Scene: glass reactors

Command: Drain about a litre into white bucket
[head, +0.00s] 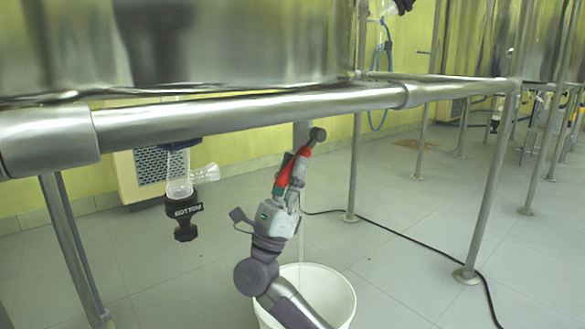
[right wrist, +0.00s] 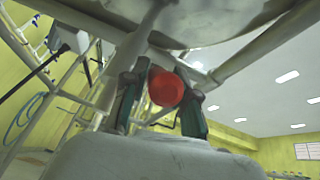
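A red valve handle (head: 284,177) sits below the steel frame pipe in the head view, with a grey round end above it. My right gripper (head: 289,183) reaches up to it from below. In the right wrist view its two dark fingers (right wrist: 166,98) stand on either side of the round red handle end (right wrist: 166,89) and appear to touch it. The white bucket (head: 342,298) stands on the floor under the valve, partly hidden by my right arm. A thin pale vertical stream (head: 301,240) runs down towards the bucket. The bucket's liquid level cannot be seen. My left gripper is not in view.
A thick steel frame pipe (head: 250,115) crosses above my right arm, under a large vessel (head: 200,45). A glass outlet with a black "BOTTOM" knob (head: 184,210) hangs at left. Steel legs (head: 490,190) and a black cable (head: 420,243) are at right.

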